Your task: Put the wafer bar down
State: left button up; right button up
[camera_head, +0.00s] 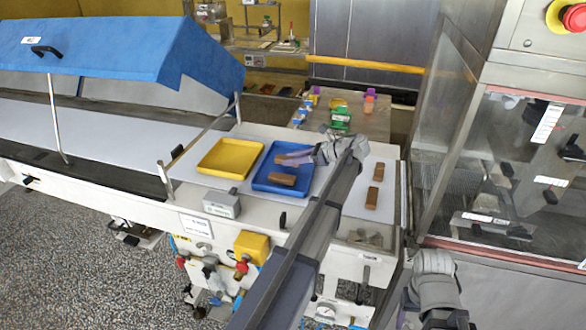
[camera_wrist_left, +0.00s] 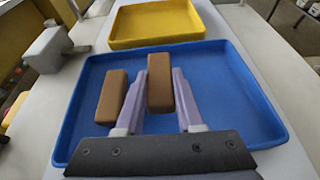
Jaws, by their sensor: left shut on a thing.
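My left gripper (camera_head: 296,159) is over the blue tray (camera_head: 259,184), its jaws shut on a brown wafer bar. In the left wrist view the held bar (camera_wrist_left: 168,94) sits between the two pale purple fingers (camera_wrist_left: 160,76), above the blue tray (camera_wrist_left: 240,115). I cannot tell its exact height. A second brown bar (camera_head: 283,180) lies in the blue tray; it also shows left of the fingers in the left wrist view (camera_wrist_left: 112,98). Two more bars, (camera_head: 378,172) and (camera_head: 372,198), lie on the white surface to the right. Part of my right arm shows at the lower right; its jaws cannot be made out.
An empty yellow tray (camera_head: 229,158) stands beside the blue tray; it shows at the back in the left wrist view (camera_wrist_left: 155,43). A grey box (camera_head: 221,204) sits at the front edge. A blue hood (camera_head: 120,50) is at the left, a glazed machine (camera_head: 520,160) at the right.

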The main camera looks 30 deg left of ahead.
pick_arm(q)
notch_tip(320, 180, down, 2)
jog(key=shift+f+b, duration=0.15)
jog(key=shift+b, duration=0.5)
pick_arm(e)
notch_tip(320, 180, down, 2)
jog(key=shift+f, duration=0.1)
pick_arm(q)
jog(key=o, duration=1)
jog(key=shift+r+p, duration=0.3)
jog(key=p+v, duration=0.4)
jog(key=v, duration=0.6)
jog(key=shift+w+d, duration=0.1)
jog(key=shift+d, duration=0.2)
jog(key=shift+w+d+r, duration=0.1)
jog(key=shift+d+r, duration=0.1)
jog(key=shift+d, duration=0.45)
pick_arm(e)
jog(key=shift+r, duration=2.35)
